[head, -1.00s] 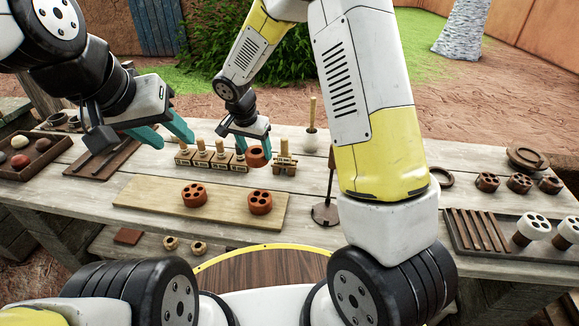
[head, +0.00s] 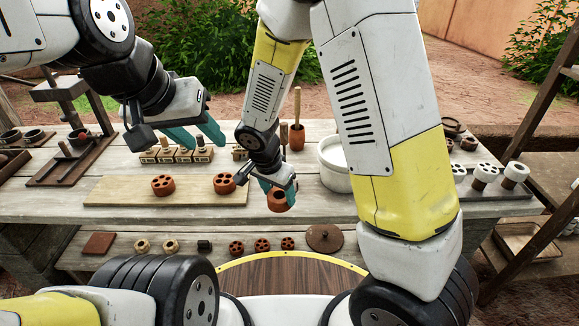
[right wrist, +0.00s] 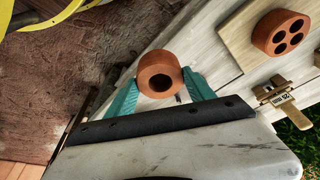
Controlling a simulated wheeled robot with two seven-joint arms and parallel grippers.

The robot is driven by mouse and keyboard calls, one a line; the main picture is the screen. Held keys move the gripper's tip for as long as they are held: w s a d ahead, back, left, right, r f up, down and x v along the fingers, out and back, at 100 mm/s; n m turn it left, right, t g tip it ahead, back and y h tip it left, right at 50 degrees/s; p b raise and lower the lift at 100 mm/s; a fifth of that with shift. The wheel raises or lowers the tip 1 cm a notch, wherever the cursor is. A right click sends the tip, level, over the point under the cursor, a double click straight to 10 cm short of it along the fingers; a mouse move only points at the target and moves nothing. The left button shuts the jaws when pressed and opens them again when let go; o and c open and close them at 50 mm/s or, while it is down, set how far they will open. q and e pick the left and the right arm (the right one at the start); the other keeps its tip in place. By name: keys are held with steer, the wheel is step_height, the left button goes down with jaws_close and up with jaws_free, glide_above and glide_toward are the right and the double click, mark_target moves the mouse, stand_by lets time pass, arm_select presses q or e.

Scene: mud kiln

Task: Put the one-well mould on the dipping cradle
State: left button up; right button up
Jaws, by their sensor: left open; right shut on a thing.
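The one-well mould (head: 276,200) is a short terracotta cylinder. My right gripper (head: 284,189) is shut on it and holds it right of the pale board, near the table's front edge. In the right wrist view, the mould (right wrist: 159,74) sits between the teal fingers and its single dark hole shows. My left gripper (head: 206,136) is open and empty, above the back of the table near the gauges. I cannot make out the dipping cradle; my right arm hides part of the table beside the white bucket (head: 333,178).
A pale board (head: 120,190) carries two several-holed terracotta moulds (head: 162,185). Wooden gauges (head: 183,154) stand behind it. A lower shelf (head: 215,262) holds small moulds and a brown lid (head: 324,238). A wooden rack (head: 535,215) stands at the right.

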steer(key=w, duration=0.4)
steer(key=w+d, duration=0.1)
steer(key=w, duration=0.3)
steer(key=w+f, duration=0.1)
steer(key=w, duration=0.4)
steer(key=shift+d+f, duration=0.1)
steer(key=shift+d, duration=0.15)
steer(key=shift+f, duration=1.75)
steer(key=shift+f, duration=0.1)
steer(key=o, duration=1.8)
